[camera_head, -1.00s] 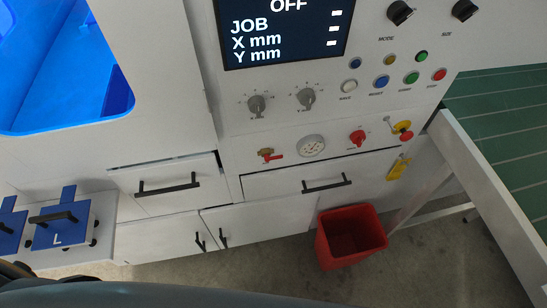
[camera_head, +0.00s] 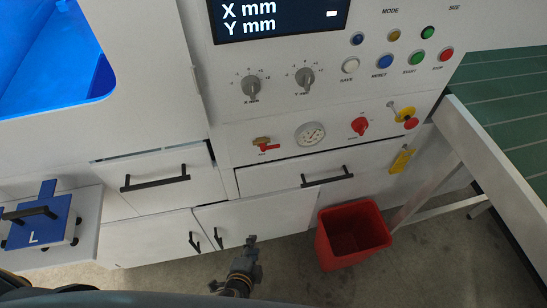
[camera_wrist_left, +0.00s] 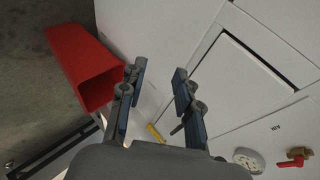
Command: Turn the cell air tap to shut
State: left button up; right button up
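The air tap (camera_head: 264,146) is a small brass valve with a red lever, on the white panel left of a round gauge (camera_head: 310,134). Its red lever points to the right in the head view. The tap also shows at the lower right edge of the left wrist view (camera_wrist_left: 294,160). My left gripper (camera_head: 249,243) is below the tap, in front of the lower cabinet doors and well apart from it. In the left wrist view its two fingers (camera_wrist_left: 159,76) are spread with nothing between them. My right gripper is not in view.
A red bin (camera_head: 352,236) stands on the floor to the right of my left gripper. A red rotary switch (camera_head: 360,126) and a yellow-and-red knob (camera_head: 407,117) sit right of the gauge. Drawer handles (camera_head: 327,177) stick out below. A white-framed table (camera_head: 480,160) stands at the right.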

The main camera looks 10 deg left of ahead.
pick_arm(q)
jog(key=w+d+r+m+t+b, duration=0.1)
jog(key=d+r+t, duration=0.1)
jog(key=r, duration=0.4)
jog(key=w+d+r+m+t+b, duration=0.1)
jog(key=w+r+t, duration=0.1)
jog(key=r, duration=0.5)
jog(key=t, duration=0.3)
send_near(275, 147)
jog(key=shift+m, duration=0.3)
jog(key=w+p, duration=0.1)
jog(key=w, duration=0.3)
jog(key=w+p, duration=0.2)
jog(key=w, duration=0.1)
jog(key=shift+w+d+f+p, duration=0.15)
jog(key=shift+w+p, duration=0.15)
jog(key=shift+w, duration=0.1)
jog(key=shift+w+f, duration=0.1)
jog(key=shift+w, duration=0.4)
grip_shut()
